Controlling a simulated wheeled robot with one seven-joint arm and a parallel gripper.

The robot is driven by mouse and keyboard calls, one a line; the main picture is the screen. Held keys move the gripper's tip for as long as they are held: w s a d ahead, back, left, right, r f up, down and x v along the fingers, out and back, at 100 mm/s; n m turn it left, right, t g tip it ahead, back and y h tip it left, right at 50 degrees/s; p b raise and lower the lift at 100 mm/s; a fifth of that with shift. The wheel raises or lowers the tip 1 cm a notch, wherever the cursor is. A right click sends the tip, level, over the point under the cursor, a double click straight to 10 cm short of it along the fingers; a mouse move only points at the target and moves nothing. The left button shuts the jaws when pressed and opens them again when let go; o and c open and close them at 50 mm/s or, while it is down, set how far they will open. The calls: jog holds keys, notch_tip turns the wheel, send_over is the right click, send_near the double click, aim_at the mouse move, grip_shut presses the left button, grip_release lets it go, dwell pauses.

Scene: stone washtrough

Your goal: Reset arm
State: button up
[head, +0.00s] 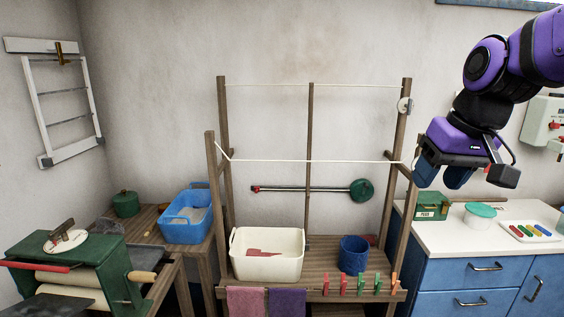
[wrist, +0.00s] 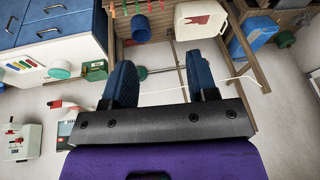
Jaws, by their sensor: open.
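My gripper (head: 443,174) hangs at the upper right in the head view, in front of the wall and above the left end of the white counter. In the wrist view my gripper (wrist: 164,84) shows its two blue fingers apart, with nothing between them but the wall and a white line behind. It is open and empty. My purple and black arm reaches in from the top right corner. The gripper touches nothing that I can see.
A wooden rack (head: 224,130) with white lines stands mid-view. On its shelf are a white tub (head: 268,268) and a blue bucket (head: 354,255). A green box (head: 431,206) and a teal-lidded bowl (head: 480,212) stand on the counter (head: 450,236). A green mangle (head: 70,262) is at left.

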jog(key=s+d+t, duration=0.1)
jog(key=s+d, duration=0.1)
jog(key=s, duration=0.4)
jog(key=s+d+f+m+h, duration=0.1)
jog(key=s+d, duration=0.1)
jog(key=s, duration=0.5)
jog(key=shift+s+d+t+h, duration=0.3)
jog(key=shift+t, duration=0.1)
